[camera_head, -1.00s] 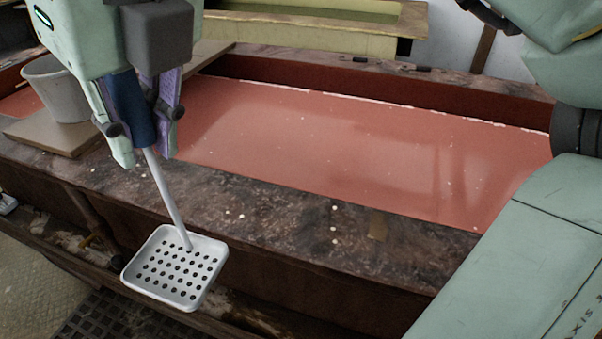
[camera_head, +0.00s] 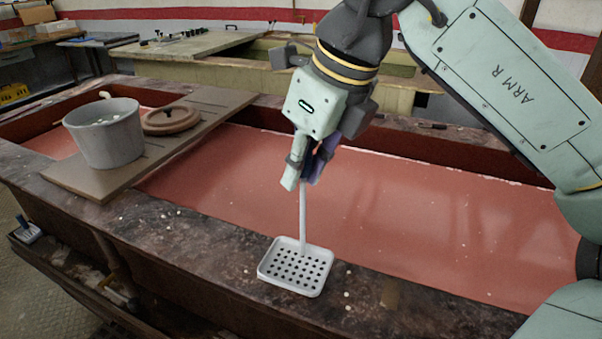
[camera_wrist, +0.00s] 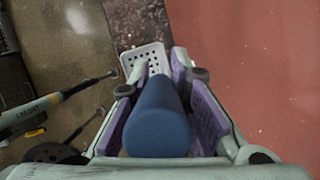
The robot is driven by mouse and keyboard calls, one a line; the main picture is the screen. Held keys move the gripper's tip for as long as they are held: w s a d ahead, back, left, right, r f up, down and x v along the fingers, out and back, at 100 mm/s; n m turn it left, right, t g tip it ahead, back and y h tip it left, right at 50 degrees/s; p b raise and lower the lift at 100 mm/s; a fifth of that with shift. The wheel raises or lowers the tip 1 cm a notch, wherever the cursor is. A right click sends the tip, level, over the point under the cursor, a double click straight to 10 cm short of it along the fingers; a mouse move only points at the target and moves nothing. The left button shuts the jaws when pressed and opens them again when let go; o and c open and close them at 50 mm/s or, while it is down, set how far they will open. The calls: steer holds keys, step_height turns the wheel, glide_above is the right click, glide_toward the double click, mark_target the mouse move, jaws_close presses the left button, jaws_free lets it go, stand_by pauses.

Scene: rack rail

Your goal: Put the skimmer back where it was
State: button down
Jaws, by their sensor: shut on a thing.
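The skimmer (camera_head: 296,266) has a white square perforated head on a thin pale shaft, with a blue handle that shows in the wrist view (camera_wrist: 157,120). My gripper (camera_head: 304,178) is shut on the blue handle. The skimmer hangs with its head down, in front of or over the near stone-like edge of the red vat. I cannot tell whether the head touches that edge. In the wrist view the perforated head (camera_wrist: 146,57) shows beyond the handle, over the dark rim beside the red liquid. My fingers hide part of the handle in the head view.
The vat of red liquid (camera_head: 420,210) fills the middle. A board (camera_head: 75,182) across its left part bears a grey bucket (camera_head: 105,135) and a round brown lid (camera_head: 171,119). A blue-handled tool (camera_head: 28,230) lies on a low ledge at far left. The near rim (camera_head: 190,240) is mostly clear.

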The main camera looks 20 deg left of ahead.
steer(key=shift+f, duration=1.35)
steer(key=shift+f, duration=0.15)
steer(key=c, duration=1.5)
jaws_free()
steer(key=shift+r, duration=0.4)
steer(key=b+v, duration=0.1)
steer(key=v, duration=1)
steer(key=shift+s+d+r, duration=0.1)
steer(key=shift+d+r, duration=0.15)
steer(key=shift+r, duration=0.05)
